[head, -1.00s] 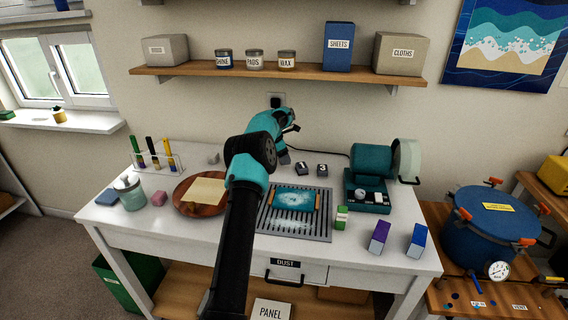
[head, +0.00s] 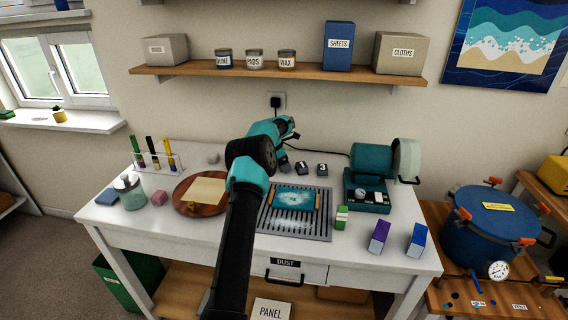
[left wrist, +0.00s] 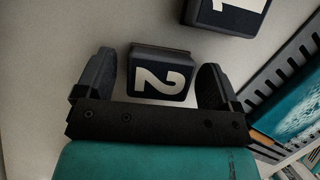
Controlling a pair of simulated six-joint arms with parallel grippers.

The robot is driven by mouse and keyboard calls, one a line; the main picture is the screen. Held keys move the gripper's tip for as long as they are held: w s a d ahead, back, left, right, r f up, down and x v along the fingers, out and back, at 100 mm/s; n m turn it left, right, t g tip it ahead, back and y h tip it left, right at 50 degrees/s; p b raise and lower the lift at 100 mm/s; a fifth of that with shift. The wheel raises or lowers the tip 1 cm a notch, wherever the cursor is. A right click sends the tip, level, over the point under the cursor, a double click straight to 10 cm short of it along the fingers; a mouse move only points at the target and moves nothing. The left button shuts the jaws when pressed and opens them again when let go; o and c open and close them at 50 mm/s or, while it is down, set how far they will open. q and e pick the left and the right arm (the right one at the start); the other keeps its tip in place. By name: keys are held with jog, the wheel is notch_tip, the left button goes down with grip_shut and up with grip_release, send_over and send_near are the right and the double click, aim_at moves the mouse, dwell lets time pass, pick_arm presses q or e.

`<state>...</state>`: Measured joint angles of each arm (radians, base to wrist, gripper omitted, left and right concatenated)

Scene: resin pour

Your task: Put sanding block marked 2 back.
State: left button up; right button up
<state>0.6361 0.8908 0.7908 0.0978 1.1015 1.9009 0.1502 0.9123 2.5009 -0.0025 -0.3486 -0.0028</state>
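The sanding block marked 2 (left wrist: 160,76) is a dark block with a white numeral. In the left wrist view it sits between the two black fingers of my left gripper (left wrist: 157,62). The gripper is open, with a gap visible on each side of the block. In the head view my left gripper (head: 284,152) is at the back of the white table, mostly hidden by its own wrist. Two more dark numbered blocks, one in the middle (head: 302,168) and one at the right (head: 321,170), stand just right of it. My right gripper is not in view.
A slotted grey grate (head: 322,226) with a blue panel (head: 295,198) lies in front of the blocks. A teal machine (head: 371,162) stands to the right. A round wooden board (head: 184,206) with a pale sheet lies left of my arm. The wooden shelf (head: 300,74) is above.

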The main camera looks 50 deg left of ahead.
pick_arm(q)
jog(key=v, duration=1.2)
jog(key=shift+r, duration=0.2)
dwell(0.4)
